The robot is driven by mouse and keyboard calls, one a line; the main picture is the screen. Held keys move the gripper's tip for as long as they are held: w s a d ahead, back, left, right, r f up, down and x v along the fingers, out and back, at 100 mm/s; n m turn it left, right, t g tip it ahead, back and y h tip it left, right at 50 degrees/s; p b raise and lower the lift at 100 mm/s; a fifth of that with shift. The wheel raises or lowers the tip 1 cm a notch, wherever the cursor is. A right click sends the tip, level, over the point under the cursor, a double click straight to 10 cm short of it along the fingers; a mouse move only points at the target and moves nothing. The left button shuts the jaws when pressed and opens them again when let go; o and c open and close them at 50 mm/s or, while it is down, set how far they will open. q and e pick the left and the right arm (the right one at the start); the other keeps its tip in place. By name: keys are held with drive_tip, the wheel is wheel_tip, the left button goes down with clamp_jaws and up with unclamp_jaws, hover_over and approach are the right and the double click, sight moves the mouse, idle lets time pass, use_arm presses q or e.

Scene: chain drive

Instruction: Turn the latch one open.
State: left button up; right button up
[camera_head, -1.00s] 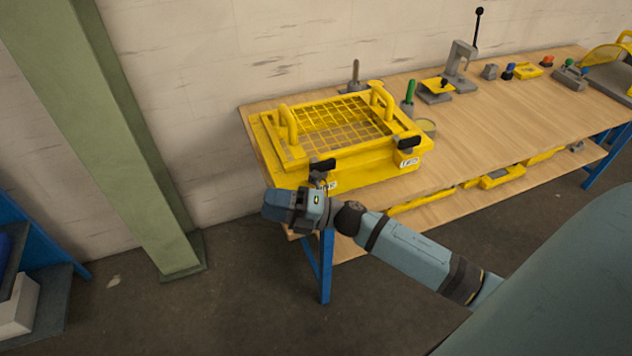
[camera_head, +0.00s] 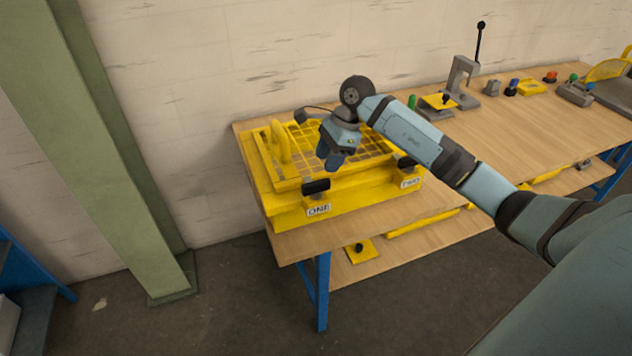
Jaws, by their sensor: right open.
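The yellow box with a mesh lid (camera_head: 345,196) stands at the left end of the wooden bench. Latch one (camera_head: 315,187), a black handle above the label ONE (camera_head: 319,209), is on the box's front left and lies level across the front. Latch two (camera_head: 406,163) is at the front right above the label TWO. My right gripper (camera_head: 331,162) is above the mesh lid, pointing down, behind and a little right of latch one. It is open and apart from the latch. My arm hides part of the lid and its right handle. My left gripper is out of view.
The lid's left yellow handle (camera_head: 279,143) stands up beside my gripper. A lever press (camera_head: 462,78) and small coloured parts stand farther right on the bench (camera_head: 520,130). A green column (camera_head: 105,150) stands at the left. The bench's front right is clear.

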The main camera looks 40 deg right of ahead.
sight(317, 182)
drive_tip(key=p+x, duration=0.1)
drive_tip(key=x, duration=0.7)
drive_tip(key=shift+a, duration=0.1)
drive_tip(key=shift+c, duration=0.3)
clamp_jaws()
